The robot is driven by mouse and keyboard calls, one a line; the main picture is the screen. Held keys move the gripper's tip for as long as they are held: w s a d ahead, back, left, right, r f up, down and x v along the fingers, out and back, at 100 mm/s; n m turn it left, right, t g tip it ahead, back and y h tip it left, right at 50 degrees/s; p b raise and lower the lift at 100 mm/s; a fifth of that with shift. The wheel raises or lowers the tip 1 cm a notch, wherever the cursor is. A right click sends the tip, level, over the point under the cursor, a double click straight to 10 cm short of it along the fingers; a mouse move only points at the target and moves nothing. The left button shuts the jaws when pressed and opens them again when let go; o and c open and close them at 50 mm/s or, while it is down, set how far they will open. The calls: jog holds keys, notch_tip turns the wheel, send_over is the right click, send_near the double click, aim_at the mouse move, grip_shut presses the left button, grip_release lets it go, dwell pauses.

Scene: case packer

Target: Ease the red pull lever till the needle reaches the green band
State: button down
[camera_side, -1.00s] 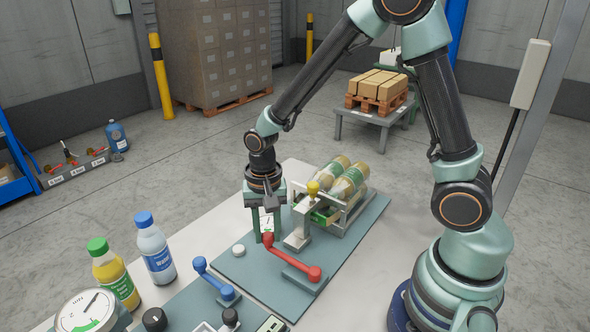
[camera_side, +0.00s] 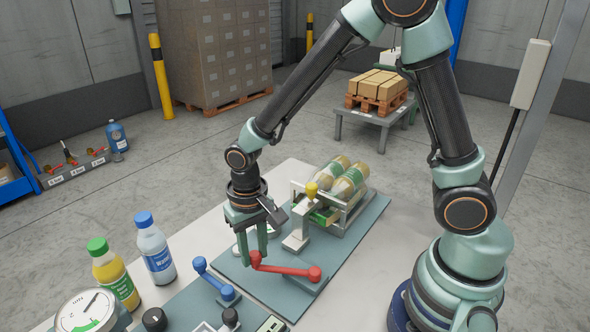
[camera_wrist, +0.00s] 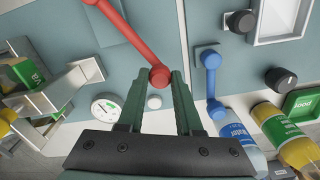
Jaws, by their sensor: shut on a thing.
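The red pull lever (camera_side: 285,269) lies across its grey base plate, its pivot at the right end and its knob at the left end. My gripper (camera_side: 252,256) is shut on the knob. In the wrist view the lever (camera_wrist: 122,35) runs from upper left to the knob (camera_wrist: 160,75) between my fingertips (camera_wrist: 160,78). A large round gauge (camera_side: 86,314) with a green band stands at the lower left; its dark needle points up and right. A small white dial (camera_wrist: 105,106) shows in the wrist view, left of my fingers; its needle is too small to read.
A blue lever (camera_side: 212,276) stands left of the red one. A yellow bottle (camera_side: 113,272) and a blue-capped bottle (camera_side: 155,247) stand on the left.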

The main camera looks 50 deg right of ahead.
jog(key=c, duration=0.6)
grip_release()
notch_tip(320, 180, up, 12)
jog(key=shift+r, duration=0.1)
dwell(0.6)
